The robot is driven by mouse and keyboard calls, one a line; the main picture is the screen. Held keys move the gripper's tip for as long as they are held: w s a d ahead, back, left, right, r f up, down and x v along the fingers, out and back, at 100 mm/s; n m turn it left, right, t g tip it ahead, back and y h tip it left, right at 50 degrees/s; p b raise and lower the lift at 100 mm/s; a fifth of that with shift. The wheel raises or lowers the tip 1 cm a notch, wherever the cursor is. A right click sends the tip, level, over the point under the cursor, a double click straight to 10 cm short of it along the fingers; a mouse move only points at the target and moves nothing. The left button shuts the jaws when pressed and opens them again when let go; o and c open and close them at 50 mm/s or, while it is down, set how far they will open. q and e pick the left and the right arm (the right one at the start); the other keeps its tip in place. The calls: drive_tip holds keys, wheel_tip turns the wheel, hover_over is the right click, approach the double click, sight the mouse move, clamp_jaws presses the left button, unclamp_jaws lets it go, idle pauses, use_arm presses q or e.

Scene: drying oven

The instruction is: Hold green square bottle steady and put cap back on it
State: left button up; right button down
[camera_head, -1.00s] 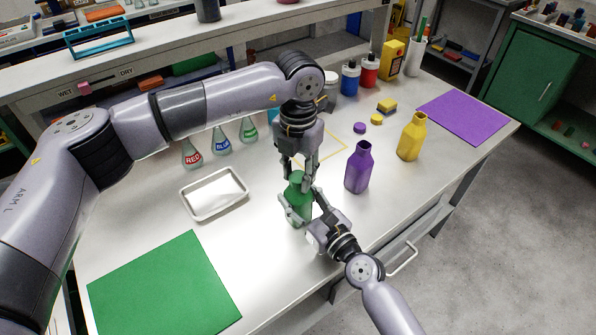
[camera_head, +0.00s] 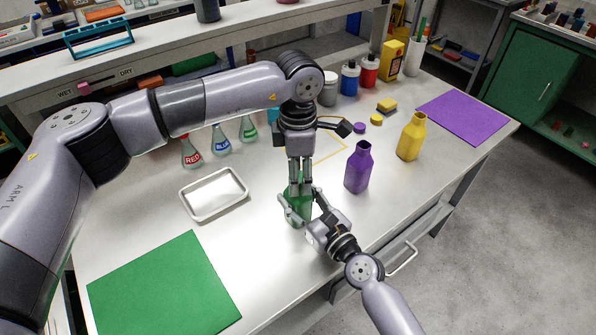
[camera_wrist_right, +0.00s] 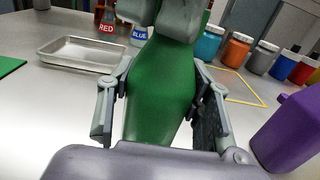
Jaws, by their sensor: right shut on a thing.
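The green square bottle (camera_head: 298,207) stands upright near the front of the bench. My right gripper (camera_head: 297,212) is shut around its body from the front; the right wrist view shows the bottle (camera_wrist_right: 160,92) between both fingers. My left gripper (camera_head: 300,186) points straight down at the bottle's top from above. Its fingers (camera_wrist_right: 182,22) cover the bottle's neck in the right wrist view. The green cap cannot be made out, and whether the left fingers are closed on anything is hidden.
A purple bottle (camera_head: 358,168) and a yellow bottle (camera_head: 411,138) stand to the right, with a purple cap (camera_head: 360,128) and a yellow cap (camera_head: 348,119) behind. The green mat (camera_head: 165,285) and purple mat (camera_head: 463,117) are bare.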

idle(0.3)
use_arm(q)
wheel_tip(320, 180, up, 12)
idle(0.5)
use_arm(e)
drive_tip(key=c, duration=0.7)
unclamp_jaws()
drive_tip(key=v, duration=1.2)
